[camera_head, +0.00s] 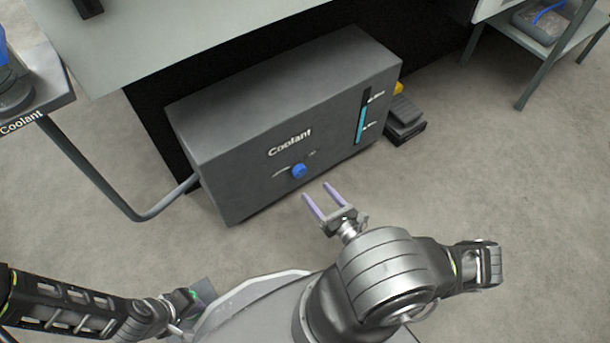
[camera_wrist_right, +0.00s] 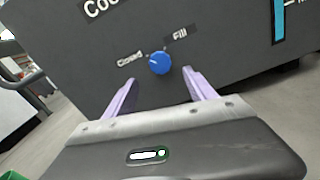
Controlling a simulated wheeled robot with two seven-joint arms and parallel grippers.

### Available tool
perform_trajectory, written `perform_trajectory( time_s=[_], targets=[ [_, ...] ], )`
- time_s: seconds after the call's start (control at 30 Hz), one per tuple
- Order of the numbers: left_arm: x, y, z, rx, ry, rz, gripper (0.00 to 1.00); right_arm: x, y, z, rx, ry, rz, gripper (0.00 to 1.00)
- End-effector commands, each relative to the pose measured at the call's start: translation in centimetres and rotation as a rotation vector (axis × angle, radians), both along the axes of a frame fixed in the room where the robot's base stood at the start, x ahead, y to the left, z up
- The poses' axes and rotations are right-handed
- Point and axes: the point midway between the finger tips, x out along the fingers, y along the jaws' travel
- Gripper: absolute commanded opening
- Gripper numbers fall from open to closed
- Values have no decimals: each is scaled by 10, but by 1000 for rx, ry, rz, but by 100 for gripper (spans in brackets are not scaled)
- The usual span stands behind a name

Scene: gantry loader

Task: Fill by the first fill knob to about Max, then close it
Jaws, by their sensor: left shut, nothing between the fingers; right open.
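The grey Coolant box (camera_head: 235,150) stands on the floor. Its blue fill knob (camera_head: 299,171) is on the front face, below the Coolant lettering. In the right wrist view the knob (camera_wrist_right: 160,63) sits between the "Closed" and "Fill" labels; I cannot tell for sure which it points to. The level gauge (camera_head: 361,120) shows blue fluid up to a little below the upper mark, with a dark part above. My right gripper (camera_head: 318,194) is open and empty, its lilac fingers apart from the knob and pointing towards it. My left gripper (camera_head: 193,296) is low at the left, shut, its fingertips unclear.
A stand with a Coolant label (camera_head: 40,100) is at the left, with a pipe (camera_head: 100,180) bending down to the box. A dark pedal-like block (camera_head: 405,122) lies right of the box. A side table (camera_head: 545,45) stands at the upper right. Floor before the box is clear.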

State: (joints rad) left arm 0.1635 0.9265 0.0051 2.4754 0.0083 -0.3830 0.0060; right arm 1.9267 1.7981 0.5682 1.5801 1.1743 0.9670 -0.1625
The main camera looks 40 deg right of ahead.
Motion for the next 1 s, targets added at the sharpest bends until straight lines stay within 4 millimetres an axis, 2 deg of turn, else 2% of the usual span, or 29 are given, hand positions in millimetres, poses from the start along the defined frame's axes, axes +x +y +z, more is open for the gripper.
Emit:
perform_trajectory(
  time_s=[0.27,0.7,0.83,1.0],
  targets=[
    [0,0,-3,0,-1,-1,0,6,0,-1,-2,-1,0,65],
    [4,-1,-23,2,-9,3,0,66,-1,-2,-3,-1,1,65],
    [4,-1,-26,2,-12,5,0,76,-1,-1,-2,0,1,65],
    [4,-1,-25,2,-12,4,0,78,-2,0,-3,0,0,65]
  ],
)
